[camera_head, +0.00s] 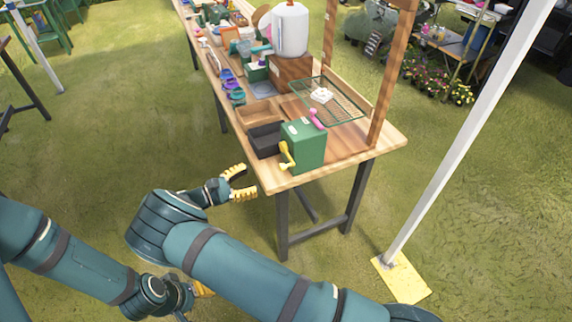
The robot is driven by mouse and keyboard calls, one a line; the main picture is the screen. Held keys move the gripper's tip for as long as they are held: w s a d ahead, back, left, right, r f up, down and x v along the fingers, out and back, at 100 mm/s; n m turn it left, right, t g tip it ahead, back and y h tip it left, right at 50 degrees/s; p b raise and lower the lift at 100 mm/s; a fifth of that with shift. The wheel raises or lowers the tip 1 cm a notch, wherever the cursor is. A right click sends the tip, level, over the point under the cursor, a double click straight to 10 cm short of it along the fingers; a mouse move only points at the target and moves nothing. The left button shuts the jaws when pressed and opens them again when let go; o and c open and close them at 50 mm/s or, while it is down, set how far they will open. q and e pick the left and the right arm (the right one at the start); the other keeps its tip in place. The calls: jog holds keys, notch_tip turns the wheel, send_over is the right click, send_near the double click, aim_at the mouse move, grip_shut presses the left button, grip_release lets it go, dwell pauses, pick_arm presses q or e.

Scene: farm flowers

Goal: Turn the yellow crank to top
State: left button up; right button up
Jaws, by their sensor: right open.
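The yellow crank (287,156) is on the left front side of a green box (309,150) at the near end of the wooden table. The crank's arm slants down, with its lower end near the bottom of the box. My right gripper (242,182) has yellow fingers spread open and empty. It is left of the crank, off the table's near left corner, and apart from it. My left gripper (199,290) is low in the picture, mostly hidden behind my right arm; only a bit of yellow finger shows.
A green wire rack (345,108) and wooden post (391,80) are behind. A white pole (465,135) stands at right.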

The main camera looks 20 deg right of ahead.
aim_at(286, 166)
jog(key=d, duration=0.8)
jog(key=w+d, duration=0.1)
jog(key=d, duration=0.3)
jog(key=shift+d, duration=0.15)
grip_shut()
